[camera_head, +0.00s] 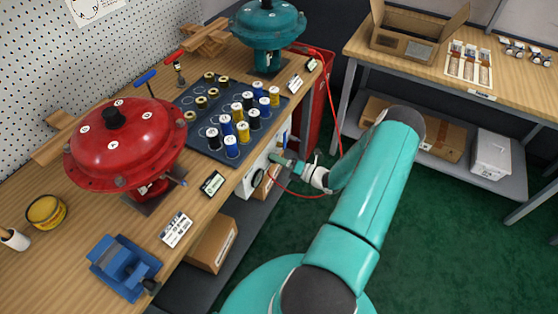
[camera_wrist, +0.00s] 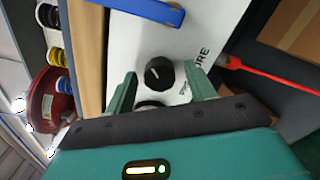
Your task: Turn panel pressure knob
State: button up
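The pressure knob (camera_wrist: 159,73) is black and round with a white pointer mark, on a white panel (camera_wrist: 208,22) with partly visible lettering. In the wrist view my gripper (camera_wrist: 158,88) has its two green fingers apart, one on each side of the knob's lower edge, with the knob between or just beyond the tips. I cannot tell whether they touch it. In the head view my gripper (camera_head: 278,157) is at the white panel (camera_head: 250,178) on the bench front. The knob is not clearly seen there. A dark round part shows partly behind the gripper in the wrist view.
A red hose (camera_head: 330,85) hangs beside my arm, and its red end shows near the panel in the wrist view (camera_wrist: 235,63). A blue bar (camera_wrist: 150,10) sits above the knob. The bench holds a red actuator (camera_head: 125,150), a teal actuator (camera_head: 268,30) and a blue vise (camera_head: 124,265).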

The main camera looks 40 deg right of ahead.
jog(key=v, duration=1.3)
jog(key=shift+s, duration=0.35)
jog(key=shift+r, duration=0.1)
